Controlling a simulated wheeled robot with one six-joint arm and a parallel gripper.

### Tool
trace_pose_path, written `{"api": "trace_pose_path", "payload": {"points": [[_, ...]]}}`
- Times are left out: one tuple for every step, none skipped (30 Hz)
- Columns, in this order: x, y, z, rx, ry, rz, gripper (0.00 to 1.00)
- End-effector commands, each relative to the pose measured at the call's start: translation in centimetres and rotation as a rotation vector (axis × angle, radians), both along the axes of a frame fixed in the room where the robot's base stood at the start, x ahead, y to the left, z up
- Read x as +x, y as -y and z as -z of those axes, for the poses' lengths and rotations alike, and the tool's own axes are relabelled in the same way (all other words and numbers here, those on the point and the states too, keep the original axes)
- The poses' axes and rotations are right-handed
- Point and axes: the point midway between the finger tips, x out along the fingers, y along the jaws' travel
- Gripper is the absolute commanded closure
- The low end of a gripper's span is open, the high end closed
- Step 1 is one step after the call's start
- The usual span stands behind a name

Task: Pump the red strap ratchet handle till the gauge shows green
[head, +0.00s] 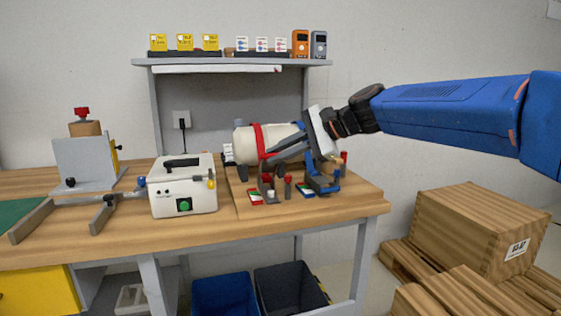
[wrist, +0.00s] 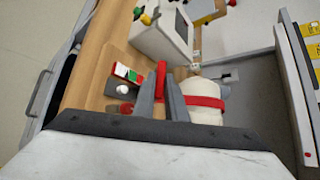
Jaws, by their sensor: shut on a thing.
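A cream cylinder (head: 243,146) lies on its side on the wooden bench, held by a red strap (head: 259,140) and a blue strap toward its right end. My gripper (head: 267,163) reaches in from the right, its grey fingers low at the front of the cylinder by the red strap. In the wrist view the fingers are shut on the red strap ratchet handle (wrist: 161,76), whose red end shows between and beyond them. A gauge (head: 256,197) with red, white and green parts lies in front; it also shows in the wrist view (wrist: 127,73). Its reading is too small to tell.
A second gauge (head: 305,188) and a blue ratchet (head: 322,184) stand to the right, near my gripper. A white box (head: 184,192) with a green button stands left of the cylinder. A shelf (head: 232,61) runs behind. Wooden crates (head: 478,225) stand at the right.

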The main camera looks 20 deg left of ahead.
Motion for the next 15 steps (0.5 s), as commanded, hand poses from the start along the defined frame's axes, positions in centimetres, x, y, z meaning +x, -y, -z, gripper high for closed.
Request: {"api": "trace_pose_path", "payload": {"points": [[0.3,-0.2,-0.3,0.001,0.002,0.001,1.0],[0.5,-0.3,-0.4,0.001,0.003,0.001,1.0],[0.7,-0.4,-0.6,0.002,0.003,0.0,1.0],[0.8,-0.5,-0.7,0.002,0.002,0.0,1.0],[1.0,-0.6,-0.8,0.002,0.001,0.0,1.0],[1.2,-0.8,-0.9,0.002,0.002,0.0,1.0],[1.3,-0.9,-1.1,0.002,0.003,0.0,1.0],[1.4,-1.0,-1.2,0.002,0.003,0.0,1.0],[1.6,-1.1,-1.3,0.003,0.002,0.0,1.0],[1.7,-1.1,-1.3,0.003,0.002,0.0,1.0],[1.7,-1.2,-1.4,0.003,0.002,0.0,1.0],[1.9,-1.3,-1.5,0.003,0.002,0.0,1.0],[1.9,-1.3,-1.5,0.002,0.004,0.0,1.0],[2.0,-1.4,-1.6,0.003,0.003,-0.001,1.0],[2.1,-1.4,-1.6,0.002,0.004,0.0,1.0]]}}
